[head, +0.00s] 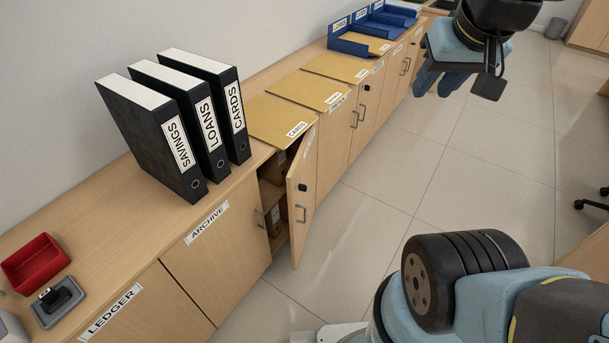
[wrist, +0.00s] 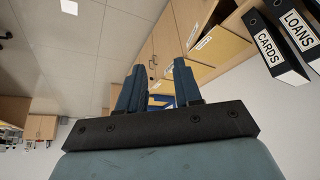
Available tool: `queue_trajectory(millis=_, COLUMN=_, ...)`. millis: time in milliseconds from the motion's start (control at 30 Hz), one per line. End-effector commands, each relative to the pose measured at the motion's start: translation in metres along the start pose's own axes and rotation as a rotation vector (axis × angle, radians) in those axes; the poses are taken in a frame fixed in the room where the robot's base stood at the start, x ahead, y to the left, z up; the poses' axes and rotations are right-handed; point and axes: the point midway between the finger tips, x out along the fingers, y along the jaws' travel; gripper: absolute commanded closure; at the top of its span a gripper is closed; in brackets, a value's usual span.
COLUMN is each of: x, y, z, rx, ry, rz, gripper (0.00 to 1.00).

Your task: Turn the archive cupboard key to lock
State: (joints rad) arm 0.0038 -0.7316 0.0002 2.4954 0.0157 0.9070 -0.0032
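The archive cupboard (head: 215,260) has its left door shut, with an ARCHIVE label above it. Its right door (head: 302,190) stands ajar, swung out over the floor, and brown boxes show inside. A small dark lock (head: 302,187) sits on this door above its handle; whether a key is in it is too small to tell. My gripper (head: 432,80) is raised at the upper right, well away from the open door. In the wrist view my gripper (wrist: 158,88) is open, with nothing between its fingers.
Black binders (head: 165,140), yellow folders (head: 308,90) and blue trays (head: 362,40) stand on the counter top. A red tray (head: 36,262) and a stamp (head: 55,297) lie at the left end. The tiled floor (head: 400,170) beyond the open door is clear.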

Motion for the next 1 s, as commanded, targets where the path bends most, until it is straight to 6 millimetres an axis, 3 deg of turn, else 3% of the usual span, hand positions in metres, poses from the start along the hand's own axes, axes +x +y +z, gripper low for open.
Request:
queue_trajectory(millis=167, x=0.023, y=-0.002, z=-0.006, rx=0.048, ry=-0.112, rz=-0.044, gripper=0.66)
queue_trajectory(millis=1000, x=0.178, y=-0.046, z=-0.034, rx=0.476, ry=-0.767, rz=-0.406, gripper=0.66)
